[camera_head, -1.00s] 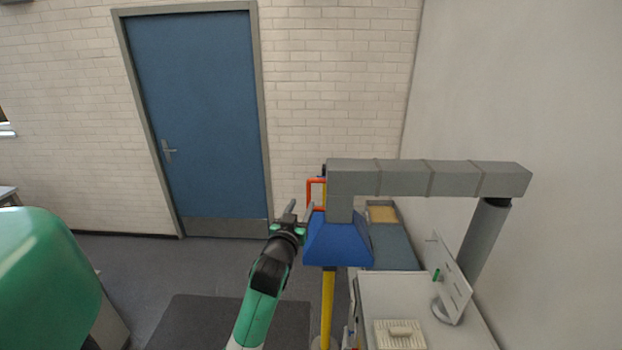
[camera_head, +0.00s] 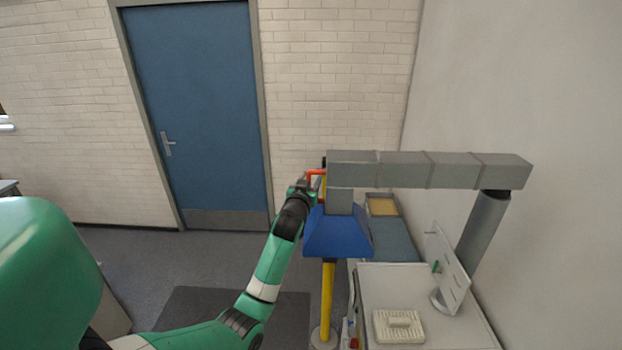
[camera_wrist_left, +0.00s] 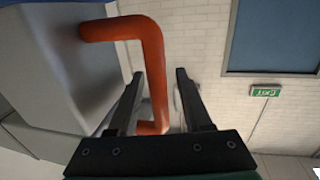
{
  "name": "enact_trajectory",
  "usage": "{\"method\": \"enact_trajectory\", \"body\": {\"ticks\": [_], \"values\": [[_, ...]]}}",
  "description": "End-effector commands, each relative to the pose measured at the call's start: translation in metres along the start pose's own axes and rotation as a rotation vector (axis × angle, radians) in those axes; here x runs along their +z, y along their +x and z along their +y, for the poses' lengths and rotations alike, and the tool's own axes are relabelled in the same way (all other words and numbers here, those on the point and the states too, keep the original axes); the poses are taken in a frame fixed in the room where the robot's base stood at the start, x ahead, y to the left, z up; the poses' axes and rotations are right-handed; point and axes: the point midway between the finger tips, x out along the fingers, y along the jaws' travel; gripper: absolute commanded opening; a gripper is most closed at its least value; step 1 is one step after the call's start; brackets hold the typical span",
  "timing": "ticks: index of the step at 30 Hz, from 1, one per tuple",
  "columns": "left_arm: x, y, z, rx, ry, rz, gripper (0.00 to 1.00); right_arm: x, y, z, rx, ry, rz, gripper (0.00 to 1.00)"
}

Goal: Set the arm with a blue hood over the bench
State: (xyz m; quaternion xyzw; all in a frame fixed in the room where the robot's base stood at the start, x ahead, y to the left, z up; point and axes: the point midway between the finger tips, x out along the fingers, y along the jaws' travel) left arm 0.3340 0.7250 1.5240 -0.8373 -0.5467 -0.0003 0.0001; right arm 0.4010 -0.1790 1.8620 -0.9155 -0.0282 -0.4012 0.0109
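The grey jointed extraction arm (camera_head: 420,169) reaches left from its grey post, with the blue hood (camera_head: 338,235) hanging under its left end. The hood is beside the white bench (camera_head: 445,332), left of its top. An orange-red handle (camera_head: 316,172) is on the arm's left end and shows large in the left wrist view (camera_wrist_left: 153,70). My left gripper (camera_head: 308,183) is at this handle. In the left wrist view the open fingers (camera_wrist_left: 160,75) stand on either side of the handle's long bar, with a gap visible on the right. My right gripper is out of view.
A yellow post (camera_head: 327,300) stands below the hood. The bench carries a white rack (camera_head: 398,326) and a tilted white panel (camera_head: 447,268) near the grey post. A blue door (camera_head: 195,110) is in the back wall. Open floor lies left of the bench.

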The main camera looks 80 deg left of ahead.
Motion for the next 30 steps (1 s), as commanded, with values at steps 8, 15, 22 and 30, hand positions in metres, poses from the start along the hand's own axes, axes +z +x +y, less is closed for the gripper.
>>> {"method": "enact_trajectory", "body": {"ticks": [8, 15, 22, 30], "values": [[0.0002, -0.0003, 0.0002, 0.0, 0.0, 0.0, 0.01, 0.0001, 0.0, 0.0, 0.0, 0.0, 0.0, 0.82], [0.0002, -0.0004, 0.0002, 0.0, 0.0, -0.001, 0.0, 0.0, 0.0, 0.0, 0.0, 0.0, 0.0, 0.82], [0.0002, -0.0004, 0.0002, 0.0, 0.0, -0.001, 0.0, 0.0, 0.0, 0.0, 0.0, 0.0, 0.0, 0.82], [0.0003, -0.0004, 0.0002, 0.0, 0.0, -0.001, 0.0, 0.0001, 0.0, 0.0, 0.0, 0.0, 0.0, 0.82]]}}
